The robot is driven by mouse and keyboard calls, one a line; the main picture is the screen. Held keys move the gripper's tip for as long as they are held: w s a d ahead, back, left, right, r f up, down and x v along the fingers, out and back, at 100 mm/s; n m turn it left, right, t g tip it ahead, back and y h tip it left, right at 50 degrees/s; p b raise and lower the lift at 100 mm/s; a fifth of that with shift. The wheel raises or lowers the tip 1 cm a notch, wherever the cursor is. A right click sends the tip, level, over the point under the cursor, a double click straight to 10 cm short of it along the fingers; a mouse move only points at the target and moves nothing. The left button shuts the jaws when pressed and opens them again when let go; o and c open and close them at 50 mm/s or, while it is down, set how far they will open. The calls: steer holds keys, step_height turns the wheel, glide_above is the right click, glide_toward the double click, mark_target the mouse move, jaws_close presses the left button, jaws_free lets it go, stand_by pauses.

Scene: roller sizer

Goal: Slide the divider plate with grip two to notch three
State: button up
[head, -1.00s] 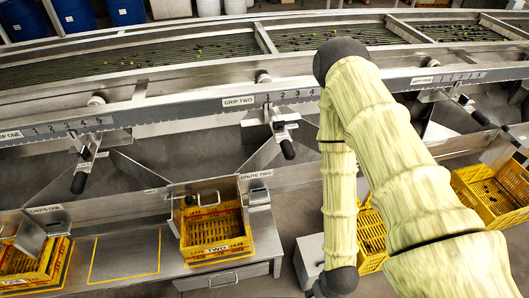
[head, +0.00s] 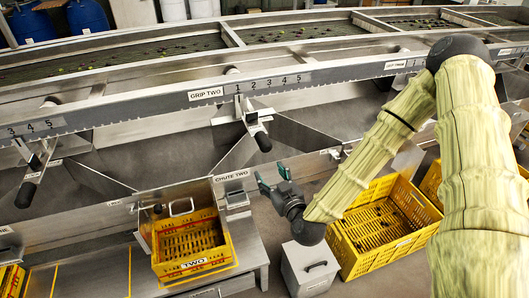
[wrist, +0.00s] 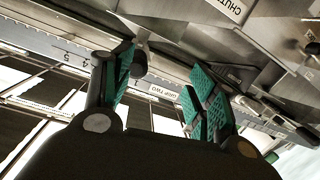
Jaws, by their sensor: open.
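Grip two is a black handle (head: 263,142) on a metal bracket below the rail, right of the GRIP TWO label (head: 205,94). Its bracket hangs at about notch 1 of the 1–5 scale (head: 270,82). The divider plate (head: 232,157) slants down from the bracket; I cannot tell its exact outline. My gripper (head: 273,178) is open and empty, lower than the handle and slightly right of it, apart from it in the head view. In the wrist view its green-padded fingers (wrist: 163,90) are spread, with the GRIP TWO label (wrist: 165,91) showing upside down between them.
Below stand the CHUTE TWO sign (head: 231,175) and a yellow crate (head: 193,263) marked TWO. Another black grip handle (head: 26,194) hangs at the left.

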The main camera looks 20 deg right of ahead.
mark_target(264, 144)
steer(key=shift+t+h, duration=0.6)
steer(key=shift+t, duration=0.1)
steer(key=w+r, duration=0.1)
steer(key=w, duration=0.3)
steer(key=w+d+r, duration=0.1)
steer(key=w, duration=0.3)
steer(key=w+r+p, duration=0.1)
steer(key=w, duration=0.3)
steer(key=shift+w+d, duration=0.15)
steer(key=shift+d, duration=0.15)
